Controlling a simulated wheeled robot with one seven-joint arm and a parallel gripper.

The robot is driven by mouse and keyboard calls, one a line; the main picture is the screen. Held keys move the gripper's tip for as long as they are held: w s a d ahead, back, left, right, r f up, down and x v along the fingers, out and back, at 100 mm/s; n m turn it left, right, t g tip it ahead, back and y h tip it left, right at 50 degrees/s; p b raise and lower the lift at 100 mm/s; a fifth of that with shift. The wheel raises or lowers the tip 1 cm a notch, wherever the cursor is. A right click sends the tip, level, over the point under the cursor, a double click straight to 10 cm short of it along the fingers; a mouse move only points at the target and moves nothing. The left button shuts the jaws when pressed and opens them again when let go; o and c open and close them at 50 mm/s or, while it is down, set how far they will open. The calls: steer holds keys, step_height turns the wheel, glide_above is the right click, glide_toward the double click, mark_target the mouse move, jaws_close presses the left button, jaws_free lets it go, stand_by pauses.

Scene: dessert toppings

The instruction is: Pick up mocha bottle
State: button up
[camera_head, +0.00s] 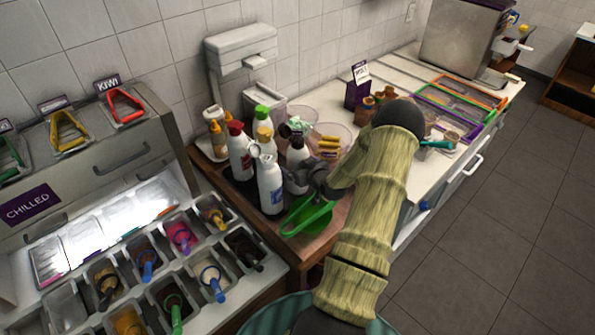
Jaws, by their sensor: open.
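Several white squeeze bottles stand upright in a dark tray (242,187) on the wooden counter. One has a red cap (238,152), one a pale cap (270,188), one a yellow cap, and one a dark cap (297,157). The labels are too small to read, so I cannot tell for sure which is the mocha bottle; the dark-capped one may be it. My gripper (318,178) is open beside the dark-capped bottle, at its right, and partly hides its lower part. Whether they touch is unclear.
A green scoop (308,217) lies below my gripper. Clear bowls (331,135) stand behind the bottles. At left is a chilled unit with topping bins (180,238). Coloured trays (460,103) lie on the right counter. Open floor is at right.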

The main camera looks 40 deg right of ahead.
mark_target(300, 142)
stand_by(0.4)
steer(key=c, duration=1)
steer(key=shift+w+r, duration=0.1)
steer(key=shift+r, duration=0.05)
steer(key=shift+c, duration=0.2)
steer(key=shift+r, duration=0.15)
steer(key=shift+r+b, duration=1.5)
steer(key=shift+r, duration=3.35)
steer(key=shift+o, duration=0.7)
steer(key=shift+c, duration=0.7)
